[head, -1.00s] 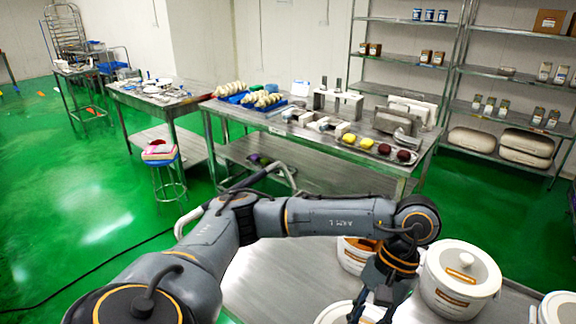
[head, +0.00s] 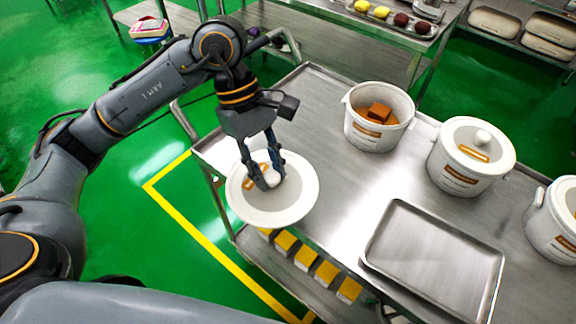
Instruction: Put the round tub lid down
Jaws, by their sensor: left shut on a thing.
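The round tub lid (head: 292,205) is a white disc with a knob and an orange label. My left gripper (head: 264,180) is shut on its knob, with the fingers pointing down. The lid appears above the left end of the steel cart top (head: 325,105); whether it touches the cart I cannot tell. An open white tub (head: 360,132) with brown contents stands on the cart to the right of the lid. My right gripper is not in view.
A lidded white tub (head: 450,180) and another tub (head: 540,235) at the right edge stand on the cart. An empty steel tray (head: 432,262) lies in front of them. Yellow-topped boxes (head: 305,257) sit on the lower shelf. The cart's middle is bare.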

